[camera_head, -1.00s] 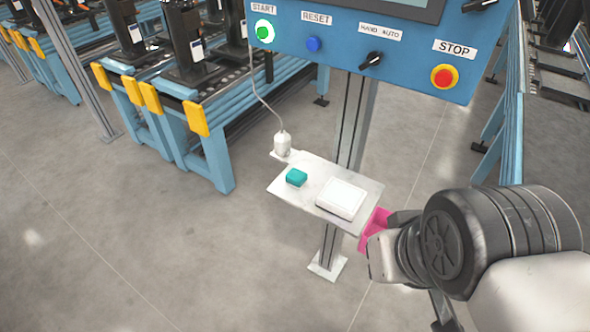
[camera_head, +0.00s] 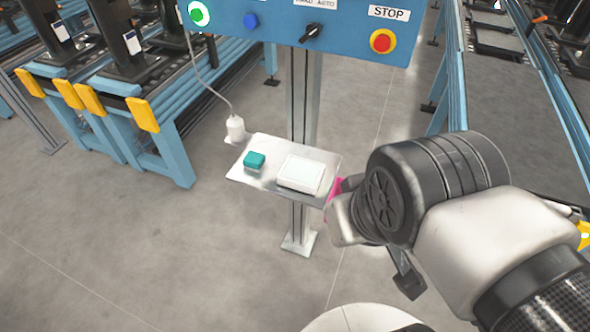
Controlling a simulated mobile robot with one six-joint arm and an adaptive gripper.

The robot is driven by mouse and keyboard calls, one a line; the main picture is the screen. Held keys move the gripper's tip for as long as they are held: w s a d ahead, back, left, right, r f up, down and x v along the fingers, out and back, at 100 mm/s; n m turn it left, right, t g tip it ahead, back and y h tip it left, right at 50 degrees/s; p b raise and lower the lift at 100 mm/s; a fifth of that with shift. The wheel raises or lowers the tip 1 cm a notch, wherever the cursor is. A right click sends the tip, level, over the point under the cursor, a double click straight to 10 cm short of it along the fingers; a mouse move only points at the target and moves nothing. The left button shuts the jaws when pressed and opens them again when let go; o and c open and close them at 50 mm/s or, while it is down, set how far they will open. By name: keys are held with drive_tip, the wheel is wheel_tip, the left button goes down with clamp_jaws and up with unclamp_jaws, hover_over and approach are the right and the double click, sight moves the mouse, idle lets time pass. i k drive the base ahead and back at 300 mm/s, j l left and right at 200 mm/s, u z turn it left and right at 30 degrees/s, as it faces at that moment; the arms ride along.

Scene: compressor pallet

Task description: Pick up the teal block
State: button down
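The teal block (camera_head: 254,160) lies on the left part of a small metal shelf (camera_head: 250,181) below the control panel. A white box (camera_head: 301,174) lies to its right on the same shelf, with a gap between them. My arm comes in from the right, and its wrist end (camera_head: 345,222) is just right of the shelf, apart from the teal block. The fingers of my gripper are hidden behind the wrist, so their opening does not show. A pink piece (camera_head: 333,190) shows between the shelf's right edge and my wrist; I cannot tell whether my gripper touches it.
A white plug-like fitting (camera_head: 235,128) on a cable stands at the shelf's back left corner. The blue control panel (camera_head: 340,36) and its post (camera_head: 303,100) rise behind the shelf. Blue conveyors (camera_head: 160,135) stand left and right. The floor in front is open.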

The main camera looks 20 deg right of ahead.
sight(254, 161)
drive_tip(key=i+j, duration=1.1)
drive_tip(key=l+z, duration=0.05)
